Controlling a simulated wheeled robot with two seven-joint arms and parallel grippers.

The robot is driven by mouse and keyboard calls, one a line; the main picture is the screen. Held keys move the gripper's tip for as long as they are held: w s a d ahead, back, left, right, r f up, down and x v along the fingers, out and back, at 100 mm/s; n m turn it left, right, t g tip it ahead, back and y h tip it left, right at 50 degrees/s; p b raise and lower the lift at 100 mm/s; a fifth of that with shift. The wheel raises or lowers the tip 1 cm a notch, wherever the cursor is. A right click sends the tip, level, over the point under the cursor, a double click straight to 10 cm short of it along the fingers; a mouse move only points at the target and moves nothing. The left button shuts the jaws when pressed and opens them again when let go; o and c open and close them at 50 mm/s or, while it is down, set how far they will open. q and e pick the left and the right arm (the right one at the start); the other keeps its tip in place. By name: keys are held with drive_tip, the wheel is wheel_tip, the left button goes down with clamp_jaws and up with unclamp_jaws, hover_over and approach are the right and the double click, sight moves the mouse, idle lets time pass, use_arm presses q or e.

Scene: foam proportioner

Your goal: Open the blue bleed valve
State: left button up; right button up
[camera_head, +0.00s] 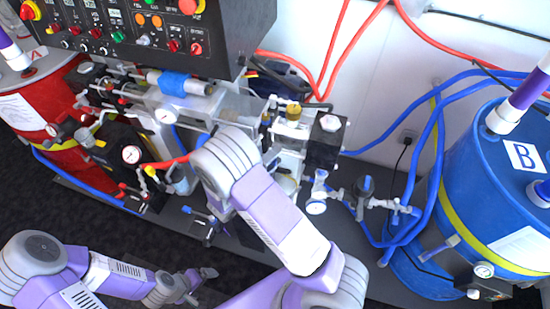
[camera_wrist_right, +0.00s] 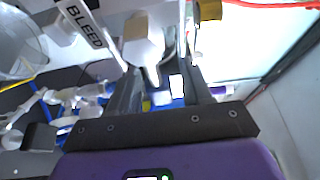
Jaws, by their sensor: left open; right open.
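Small blue patches show between and beyond the fingers, but I cannot tell which part is the blue bleed valve's handle. In the head view my right forearm and wrist cover the right gripper and the spot below it. My left gripper (camera_head: 201,284) is open and empty at the lower left, over dark floor.
A control panel (camera_head: 135,28) overhangs the pump assembly with its gauges and hoses. A red drum (camera_head: 50,125) stands left and a blue drum (camera_head: 462,190) right.

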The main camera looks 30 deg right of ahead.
drive_tip(key=shift+w+d, duration=0.1)
drive_tip(key=shift+d, duration=0.25)
clamp_jaws()
